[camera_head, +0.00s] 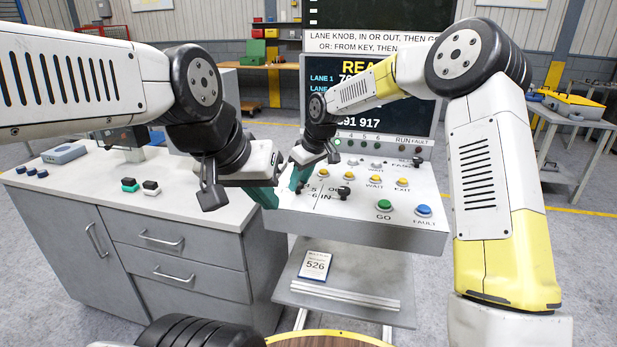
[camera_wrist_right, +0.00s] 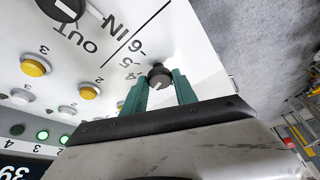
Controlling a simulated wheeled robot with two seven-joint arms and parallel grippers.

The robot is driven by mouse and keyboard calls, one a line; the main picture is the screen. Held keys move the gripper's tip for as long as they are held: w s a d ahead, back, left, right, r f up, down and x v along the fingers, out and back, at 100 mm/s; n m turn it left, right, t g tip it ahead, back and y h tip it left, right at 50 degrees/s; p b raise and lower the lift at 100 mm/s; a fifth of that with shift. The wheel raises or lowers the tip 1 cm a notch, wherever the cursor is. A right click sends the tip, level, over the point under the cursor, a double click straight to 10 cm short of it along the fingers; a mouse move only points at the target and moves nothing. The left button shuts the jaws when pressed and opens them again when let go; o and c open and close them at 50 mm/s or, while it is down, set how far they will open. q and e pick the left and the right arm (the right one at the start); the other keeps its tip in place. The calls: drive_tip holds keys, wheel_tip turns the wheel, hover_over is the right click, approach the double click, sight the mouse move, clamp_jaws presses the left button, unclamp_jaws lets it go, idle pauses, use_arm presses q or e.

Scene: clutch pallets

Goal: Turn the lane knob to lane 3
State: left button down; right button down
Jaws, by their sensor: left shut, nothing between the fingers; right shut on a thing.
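The lane knob (camera_wrist_right: 160,76) is a small black knob on the white panel, with a short light mark on its top. The figures 4, 5 and 6 show beside it in the right wrist view. My right gripper (camera_wrist_right: 161,86) has its green fingers on both sides of the knob and is shut on it. In the head view my right gripper (camera_head: 299,180) reaches down to the panel's left side and mostly hides the knob. My left gripper (camera_head: 268,194) is shut and empty, in front of the panel's left edge.
The control panel (camera_head: 350,232) carries yellow and white buttons, a green GO button (camera_head: 384,206), a blue FAULT button (camera_head: 424,211) and a black IN/OUT knob (camera_head: 343,192). Green lamps (camera_wrist_right: 42,134) are lit. A grey cabinet (camera_head: 80,185) stands left. A 526 card (camera_head: 316,265) lies on the lower shelf.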

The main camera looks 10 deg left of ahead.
drive_tip(key=c, duration=1)
unclamp_jaws()
drive_tip(key=v, duration=0.8)
